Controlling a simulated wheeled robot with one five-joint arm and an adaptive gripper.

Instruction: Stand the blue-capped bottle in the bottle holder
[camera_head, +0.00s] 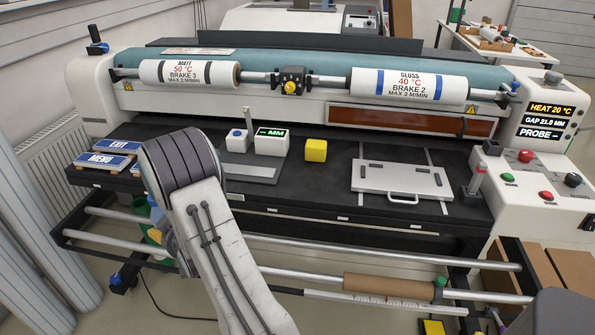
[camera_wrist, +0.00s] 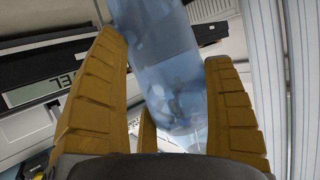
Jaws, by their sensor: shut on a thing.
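A clear, bluish bottle (camera_wrist: 160,75) stands out between the fingers of my gripper (camera_wrist: 165,48) in the wrist view. The yellow-brown fingers are shut on it, one on each side. Its upper end runs out of the picture, and no blue cap shows there. In the head view my arm bends down at the left front of the machine, and it hides most of the gripper and the bottle. I cannot make out the bottle holder in either view.
The dark machine bed holds a yellow cube (camera_head: 316,150), a small gauge box (camera_head: 271,141) and a silver plate with a handle (camera_head: 402,180). Blue signs (camera_head: 106,160) lie at its left end. A green object (camera_head: 141,206) shows partly behind my arm. Metal bars run along the front.

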